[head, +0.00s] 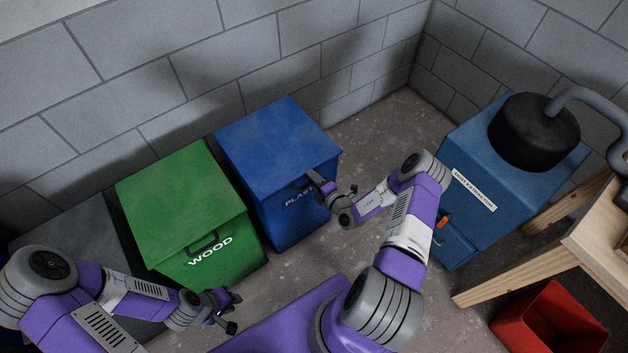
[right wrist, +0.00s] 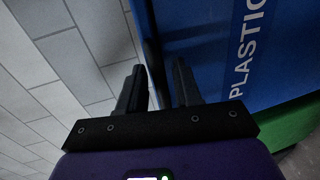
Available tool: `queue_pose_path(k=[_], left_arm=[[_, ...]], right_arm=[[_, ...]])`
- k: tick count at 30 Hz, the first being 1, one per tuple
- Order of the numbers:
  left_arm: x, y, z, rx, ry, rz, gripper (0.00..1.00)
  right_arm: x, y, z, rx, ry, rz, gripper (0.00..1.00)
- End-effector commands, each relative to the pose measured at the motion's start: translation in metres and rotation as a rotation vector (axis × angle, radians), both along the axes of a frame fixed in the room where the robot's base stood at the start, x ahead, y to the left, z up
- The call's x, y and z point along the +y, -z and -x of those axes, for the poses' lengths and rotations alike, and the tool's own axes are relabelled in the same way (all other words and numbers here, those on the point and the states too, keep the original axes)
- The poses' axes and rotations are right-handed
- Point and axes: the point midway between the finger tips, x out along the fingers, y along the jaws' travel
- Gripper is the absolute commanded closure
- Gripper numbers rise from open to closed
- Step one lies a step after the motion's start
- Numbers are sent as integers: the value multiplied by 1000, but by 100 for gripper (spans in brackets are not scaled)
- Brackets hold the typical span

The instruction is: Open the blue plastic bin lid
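The blue plastic bin (head: 283,215) stands against the wall, with its blue lid (head: 275,133) lying shut on top. White lettering, partly covered by my right gripper, is on its front; it reads PLASTIC in the right wrist view (right wrist: 250,45). My right gripper (head: 316,180) is at the lid's front right edge, by the dark handle area, which it partly hides. Contact with the lid cannot be told. My left gripper (head: 232,311) is open and empty, low in front of the green bin.
A green WOOD bin (head: 185,205) with a shut lid stands left of the blue bin. A blue dust extractor (head: 480,205) with a black top is at right. A wooden bench (head: 603,225) and a red bin (head: 550,318) are at lower right. Bare floor lies between bin and extractor.

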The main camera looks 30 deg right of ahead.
Motion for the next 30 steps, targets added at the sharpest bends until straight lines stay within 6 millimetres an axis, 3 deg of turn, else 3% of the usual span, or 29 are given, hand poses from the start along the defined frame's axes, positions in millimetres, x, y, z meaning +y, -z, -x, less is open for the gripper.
queue_pose_path(k=[4,11,23,30], left_arm=[[0,0,0,0,0,0,74],[0,0,0,0,0,0,74],[0,-3,0,0,0,0,74],[0,-24,0,0,0,0,74]], right_arm=[[0,0,0,0,0,0,66],[0,0,0,0,-1,0,100],[-1,-3,1,3,1,0,100],[-11,-23,7,42,22,4,100]])
